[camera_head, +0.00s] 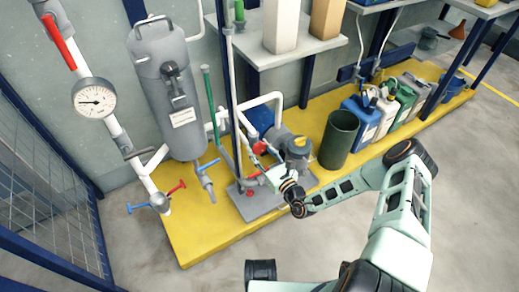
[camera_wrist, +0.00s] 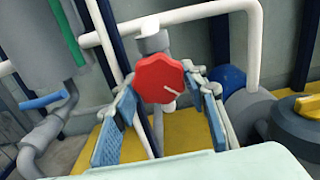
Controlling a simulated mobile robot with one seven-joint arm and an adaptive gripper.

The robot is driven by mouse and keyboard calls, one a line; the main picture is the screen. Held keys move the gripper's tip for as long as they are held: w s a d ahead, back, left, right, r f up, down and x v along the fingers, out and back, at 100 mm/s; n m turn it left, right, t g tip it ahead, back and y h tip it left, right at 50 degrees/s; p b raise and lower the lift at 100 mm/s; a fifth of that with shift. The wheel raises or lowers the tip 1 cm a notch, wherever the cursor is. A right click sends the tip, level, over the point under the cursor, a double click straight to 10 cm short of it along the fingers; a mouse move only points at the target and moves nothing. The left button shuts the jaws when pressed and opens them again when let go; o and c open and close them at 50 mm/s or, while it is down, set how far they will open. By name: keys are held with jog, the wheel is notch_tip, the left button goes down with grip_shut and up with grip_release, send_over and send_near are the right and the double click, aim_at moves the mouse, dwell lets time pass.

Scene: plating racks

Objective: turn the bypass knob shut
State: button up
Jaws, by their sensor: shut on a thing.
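The red knob (camera_wrist: 160,79), which I take to be the bypass knob, is many-sided with a small white mark near its lower right edge. It sits on a grey valve body on a pipe. My gripper (camera_wrist: 165,110) has its blue pads on either side of the knob and is shut on it. In the head view my gripper (camera_head: 258,160) reaches in at the pipework, and the red knob (camera_head: 260,148) shows at its fingertips. The exact contact between pads and knob is hard to see.
A pump with a yellow cap (camera_head: 299,143) stands close to the right of my gripper. A grey tank (camera_head: 165,90) and a blue-handled valve (camera_head: 207,166) are to the left. A dark green bin (camera_head: 338,139) and several jerrycans stand farther right on the yellow platform (camera_head: 195,235).

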aim_at(260, 143)
jog(key=shift+r+n+p, duration=0.25)
jog(key=shift+n+p, duration=0.75)
jog(key=shift+w+d+f+n+p, duration=0.1)
jog(key=shift+f+n+p, duration=0.15)
jog(key=shift+n+p, duration=0.7)
jog(key=shift+n, duration=0.25)
jog(key=o, duration=1.2)
jog(key=shift+c, duration=0.2)
notch_tip(260, 143, up, 10)
